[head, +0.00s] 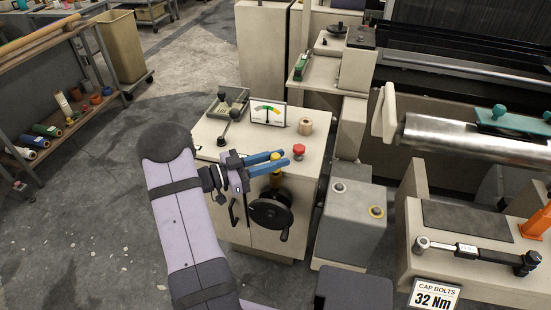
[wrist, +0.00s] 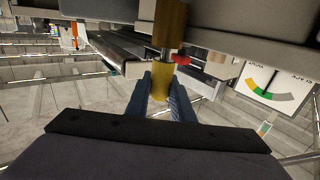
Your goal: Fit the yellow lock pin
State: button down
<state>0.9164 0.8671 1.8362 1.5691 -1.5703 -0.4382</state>
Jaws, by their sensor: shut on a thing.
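The yellow lock pin (wrist: 161,78) is between the blue fingers of my gripper (wrist: 163,98) in the wrist view. My gripper (head: 277,162) is shut on its yellow head, just in front of the cabinet top in the head view. A grey shank (wrist: 161,49) runs from the head toward a brass-coloured collar (wrist: 171,22). The collar also shows in the head view (head: 276,180), below the fingers and above the black handwheel (head: 270,210). Shank and collar look lined up and close; I cannot tell whether the tip is inside.
A red knob (head: 299,150) stands on the cabinet top (head: 215,140), close right of my fingers. A gauge (head: 268,113), a wooden spool (head: 306,126) and a tray with a lever (head: 228,103) stand behind. A grey box (head: 350,220) is at the right.

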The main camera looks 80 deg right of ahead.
jog(key=shift+f+b, duration=0.5)
jog(key=shift+f, duration=0.35)
jog(key=c, duration=1.5)
grip_release()
jog(key=shift+o, duration=0.2)
jog(key=b+v, duration=0.1)
jog(key=v, duration=0.6)
jog(key=shift+w, duration=0.2)
jog(key=shift+a+r, duration=0.1)
